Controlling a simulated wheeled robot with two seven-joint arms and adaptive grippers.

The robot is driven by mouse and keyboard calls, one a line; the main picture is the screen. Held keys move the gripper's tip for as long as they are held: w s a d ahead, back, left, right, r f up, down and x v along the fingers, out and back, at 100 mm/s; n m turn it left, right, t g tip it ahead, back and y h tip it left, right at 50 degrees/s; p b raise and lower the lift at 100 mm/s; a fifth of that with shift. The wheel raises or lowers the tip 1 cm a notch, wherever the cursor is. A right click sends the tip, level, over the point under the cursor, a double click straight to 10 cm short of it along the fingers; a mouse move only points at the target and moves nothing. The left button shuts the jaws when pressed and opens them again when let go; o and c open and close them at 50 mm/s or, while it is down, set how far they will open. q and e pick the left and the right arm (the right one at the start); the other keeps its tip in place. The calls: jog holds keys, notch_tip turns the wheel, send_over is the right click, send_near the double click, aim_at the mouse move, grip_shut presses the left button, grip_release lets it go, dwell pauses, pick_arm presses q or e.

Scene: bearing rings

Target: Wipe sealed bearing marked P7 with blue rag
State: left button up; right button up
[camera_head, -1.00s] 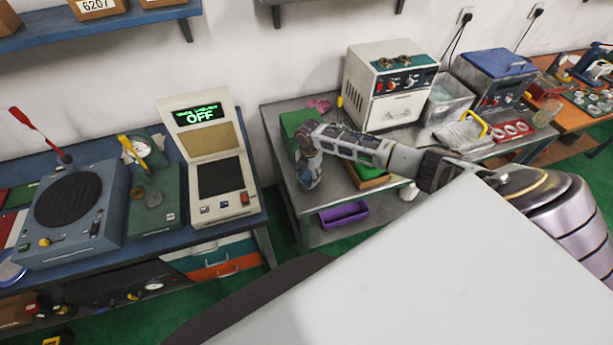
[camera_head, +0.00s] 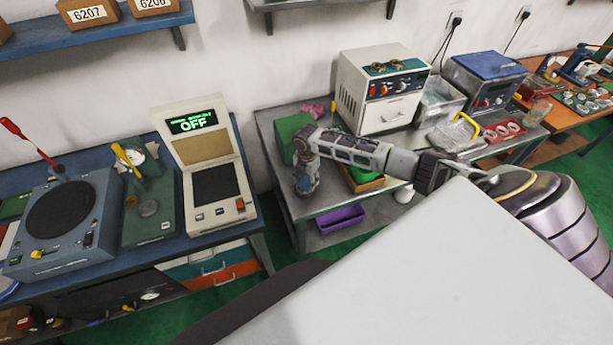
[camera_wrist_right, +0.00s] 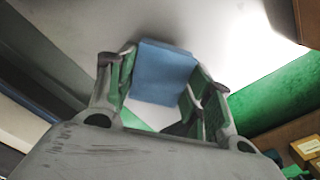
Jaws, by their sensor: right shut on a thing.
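My right gripper (camera_head: 306,183) is over the left front part of the grey metal bench, its arm coming in from the right. In the right wrist view its two fingers (camera_wrist_right: 160,75) are around a flat blue piece, which looks like the blue rag (camera_wrist_right: 166,72). The rag is hard to make out in the head view. I cannot make out a sealed bearing marked P7. My left gripper is not in view.
The grey bench (camera_head: 333,205) holds a green box (camera_head: 289,131), a white oven-like machine (camera_head: 380,93), and a clear bin (camera_head: 437,102). A purple bin (camera_head: 341,219) sits on its lower shelf. The left blue bench carries a tester (camera_head: 212,170) reading OFF.

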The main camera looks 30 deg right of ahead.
aim_at(299, 183)
jog(key=shift+s+a+f, duration=0.25)
jog(key=shift+a, duration=0.05)
jog(key=shift+w+a+r, duration=0.1)
jog(key=shift+a, duration=1.15)
jog(key=shift+d, duration=0.3)
jog(key=shift+d+r, duration=0.2)
jog(key=shift+d, duration=1.05)
jog(key=shift+a, duration=0.35)
jog(key=shift+w+a+f, duration=0.1)
jog(key=shift+w+a, duration=0.15)
jog(key=shift+a, duration=0.35)
jog(key=shift+w+a, duration=0.2)
jog(key=shift+a, duration=0.35)
jog(key=shift+d, duration=0.15)
